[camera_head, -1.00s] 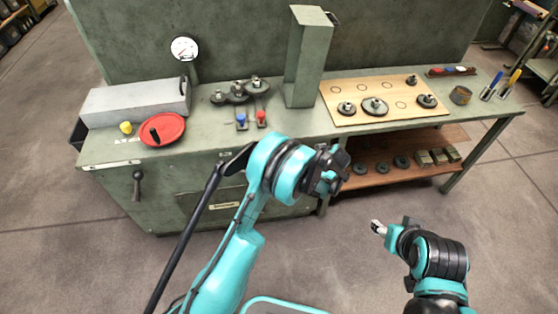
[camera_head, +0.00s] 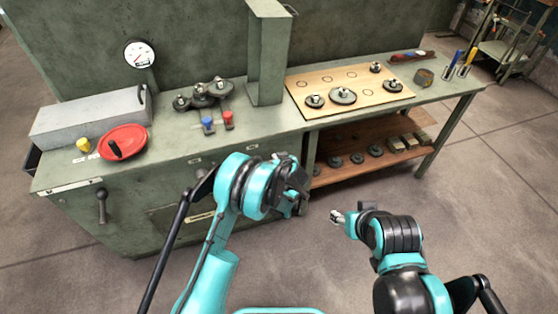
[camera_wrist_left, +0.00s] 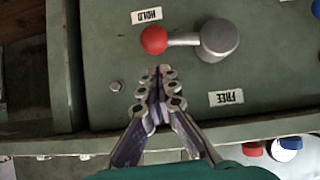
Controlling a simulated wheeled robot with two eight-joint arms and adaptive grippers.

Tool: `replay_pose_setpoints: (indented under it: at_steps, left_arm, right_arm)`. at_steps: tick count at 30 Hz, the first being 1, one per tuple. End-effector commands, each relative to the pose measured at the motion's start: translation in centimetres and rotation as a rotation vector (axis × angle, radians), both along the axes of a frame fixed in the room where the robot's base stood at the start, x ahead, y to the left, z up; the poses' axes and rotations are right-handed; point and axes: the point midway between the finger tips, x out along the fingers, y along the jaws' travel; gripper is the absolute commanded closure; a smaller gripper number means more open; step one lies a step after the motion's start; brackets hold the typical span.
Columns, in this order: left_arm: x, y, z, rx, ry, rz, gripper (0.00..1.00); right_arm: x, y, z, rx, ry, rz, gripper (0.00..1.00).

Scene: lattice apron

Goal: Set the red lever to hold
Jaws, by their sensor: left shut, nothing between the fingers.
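The red lever shows in the left wrist view as a red ball (camera_wrist_left: 154,40) on a short grey arm from a round grey hub (camera_wrist_left: 219,39). The arm points left there, with the ball beside the upside-down HOLD label (camera_wrist_left: 147,15). The FREE label (camera_wrist_left: 226,98) lies below the hub. My left gripper (camera_wrist_left: 160,73) is shut and empty, its tips just below the ball in that view; I cannot tell whether they touch it. In the head view my left gripper (camera_head: 292,203) is before the cabinet front, and the lever is hidden. My right gripper (camera_head: 338,216) is over open floor.
The green bench (camera_head: 270,123) carries blue (camera_head: 208,126) and red (camera_head: 228,120) pieces, a red dish (camera_head: 133,138), a pillar (camera_head: 265,55) and a wooden board (camera_head: 312,84). A dark lever (camera_head: 102,206) is on the cabinet's left. A lower shelf (camera_head: 395,156) holds several parts.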

Motion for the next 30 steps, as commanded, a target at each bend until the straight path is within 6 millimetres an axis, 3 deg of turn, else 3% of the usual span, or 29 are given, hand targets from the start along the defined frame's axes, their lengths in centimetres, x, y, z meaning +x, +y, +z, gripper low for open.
replay_pose_setpoints:
  at_steps: [5, 17, 24, 30]
  left_arm:
    - [0.3, 0.0, -1.6, 0.000, 0.000, 0.000, 1.00]
    - [0.3, 0.0, -1.8, 0.005, 0.002, 0.000, 1.00]
    - [0.5, -0.5, -3.4, 0.191, 0.062, -0.001, 1.00]
    - [0.5, -0.5, -3.6, 0.224, 0.073, 0.000, 1.00]
  right_arm:
    - [0.0, 0.0, -0.9, 0.000, 0.000, 0.000, 0.48]
    - [0.0, 0.0, -0.9, 0.000, 0.000, 0.000, 0.48]
    - [0.0, 0.0, -0.9, 0.000, 0.000, 0.000, 0.48]
    - [0.0, 0.0, -0.9, 0.000, 0.000, 0.000, 0.48]
